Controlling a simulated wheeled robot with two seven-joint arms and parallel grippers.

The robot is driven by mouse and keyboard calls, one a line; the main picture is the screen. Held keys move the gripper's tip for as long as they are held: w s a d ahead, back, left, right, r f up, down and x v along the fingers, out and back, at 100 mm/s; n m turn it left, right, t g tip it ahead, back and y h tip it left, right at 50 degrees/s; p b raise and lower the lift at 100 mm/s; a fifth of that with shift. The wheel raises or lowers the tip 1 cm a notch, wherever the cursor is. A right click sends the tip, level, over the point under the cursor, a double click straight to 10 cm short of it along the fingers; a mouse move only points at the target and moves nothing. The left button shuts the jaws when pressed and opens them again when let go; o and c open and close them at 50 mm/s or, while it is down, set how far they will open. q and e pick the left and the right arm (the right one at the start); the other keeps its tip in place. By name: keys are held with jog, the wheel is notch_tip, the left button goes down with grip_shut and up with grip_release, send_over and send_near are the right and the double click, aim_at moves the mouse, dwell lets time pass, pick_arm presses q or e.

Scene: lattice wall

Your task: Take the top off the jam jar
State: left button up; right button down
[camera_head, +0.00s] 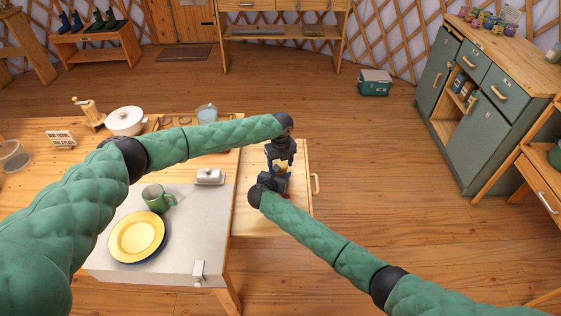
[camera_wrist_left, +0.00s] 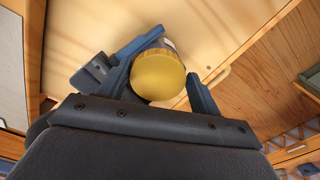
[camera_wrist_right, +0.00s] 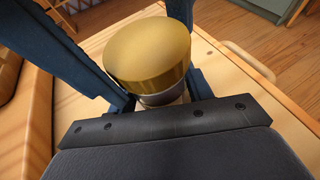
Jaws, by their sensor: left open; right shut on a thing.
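The jam jar has a gold lid (camera_wrist_right: 148,52) and a pale body (camera_wrist_right: 160,97), seen close in the right wrist view. My right gripper (camera_wrist_right: 161,100) is shut on the jar's body just below the lid. My left gripper (camera_wrist_left: 160,82) is open, with a finger on either side of the lid (camera_wrist_left: 158,78); the right-hand finger is clearly apart from it. The lid sits on the jar. In the head view both grippers meet over the pull-out board, and only a small yellow patch of lid (camera_head: 281,168) shows. Most of the jar body is hidden.
The wooden board (camera_head: 248,205) with a handle lies under the jar. A white pot (camera_head: 126,121) stands farther back. Open floor lies right of the board.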

pick_arm(q)
jog(key=shift+c, duration=0.2)
jog(key=c, duration=0.7)
jog(key=shift+n, duration=1.7)
jog(key=shift+c, duration=0.2)
pick_arm(e)
jog(key=shift+a, duration=0.15)
pick_arm(q)
jog(key=o, duration=1.1)
jog(key=shift+a, duration=0.1)
pick_arm(e)
jog(key=shift+d, duration=0.3)
